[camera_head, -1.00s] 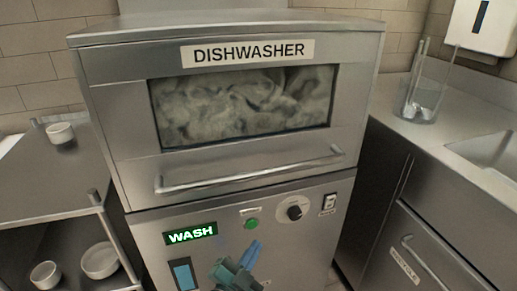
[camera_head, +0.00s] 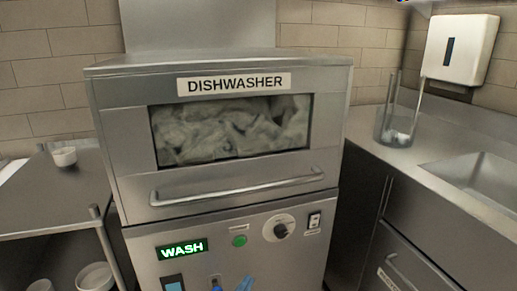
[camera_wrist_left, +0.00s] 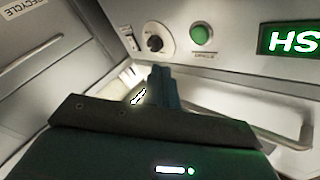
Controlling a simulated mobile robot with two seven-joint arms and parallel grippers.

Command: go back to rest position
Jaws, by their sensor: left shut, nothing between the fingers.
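My left gripper (camera_head: 244,285) shows only as blue fingertips at the bottom edge of the head view, in front of the dishwasher's lower panel. In the left wrist view its fingers (camera_wrist_left: 164,86) are together and empty, below the dial and green button and apart from them as far as I can tell. The dishwasher (camera_head: 105,130) has its hood down, with pale cloudy shapes behind the window (camera_head: 232,130). Its display (camera_head: 182,250) is lit green and reads WASH; it also shows in part in the left wrist view (camera_wrist_left: 292,40). My right gripper is out of view.
The dishwasher's bar handle (camera_head: 238,190) sticks out across the hood. A shelf cart (camera_head: 60,205) with white bowls stands at left. At right are a counter (camera_head: 425,145), a clear container (camera_head: 396,128), a sink (camera_head: 475,178) and a wall dispenser (camera_head: 462,48).

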